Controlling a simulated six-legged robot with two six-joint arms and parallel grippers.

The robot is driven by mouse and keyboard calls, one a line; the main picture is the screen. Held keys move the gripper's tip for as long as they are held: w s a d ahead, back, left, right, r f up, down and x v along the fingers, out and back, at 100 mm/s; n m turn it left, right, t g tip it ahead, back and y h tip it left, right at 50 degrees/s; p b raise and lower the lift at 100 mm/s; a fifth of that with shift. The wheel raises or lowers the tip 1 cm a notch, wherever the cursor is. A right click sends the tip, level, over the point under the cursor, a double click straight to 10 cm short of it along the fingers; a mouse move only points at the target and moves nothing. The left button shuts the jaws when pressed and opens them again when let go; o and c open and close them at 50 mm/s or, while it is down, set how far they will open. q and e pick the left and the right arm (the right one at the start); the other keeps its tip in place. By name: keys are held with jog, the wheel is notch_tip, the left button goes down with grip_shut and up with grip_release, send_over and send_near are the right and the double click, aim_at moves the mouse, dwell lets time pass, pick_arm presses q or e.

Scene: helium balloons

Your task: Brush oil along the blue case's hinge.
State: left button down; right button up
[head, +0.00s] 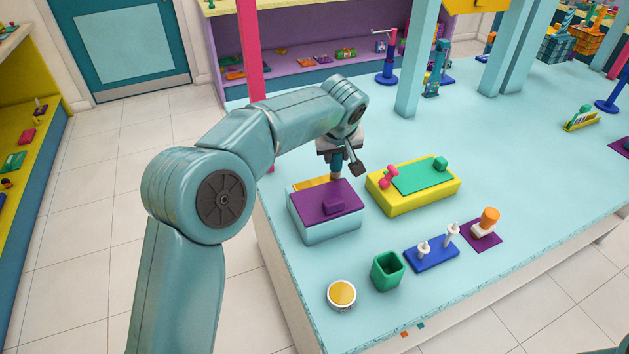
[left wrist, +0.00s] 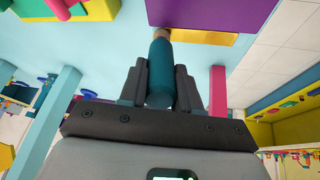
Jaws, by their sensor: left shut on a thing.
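The blue case (head: 325,228) stands near the table's left edge, with a purple lid (head: 316,194) carrying a small purple block. A yellow strip (head: 311,183) runs along the lid's far side; in the left wrist view the strip (left wrist: 212,39) lies beside the purple lid (left wrist: 205,14). My left gripper (head: 337,158) is above that far side, shut on a teal-handled brush (left wrist: 160,75). The brush points down, its tan end (left wrist: 160,35) at or just over the strip's end; I cannot tell whether it touches. My right gripper is out of view.
A yellow case (head: 430,200) with a green lid stands right of the blue case. Nearer are a round yellow-topped tin (head: 341,294), a green cup (head: 388,271), a blue peg stand (head: 432,256) and an orange-topped item (head: 489,219). A light-blue post (head: 410,75) rises behind.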

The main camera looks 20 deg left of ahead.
pick_arm(q)
jog(key=shift+f, duration=0.1)
jog(key=s+a+b, duration=0.2)
jog(key=b, duration=0.1)
jog(key=shift+s+a+f, duration=0.1)
jog(key=shift+s+a, duration=0.1)
jog(key=shift+s, duration=0.1)
jog(key=shift+s+a+b, duration=0.35)
jog(key=shift+s+b, duration=0.1)
jog(key=shift+b, duration=0.05)
jog(key=shift+s+a, duration=0.15)
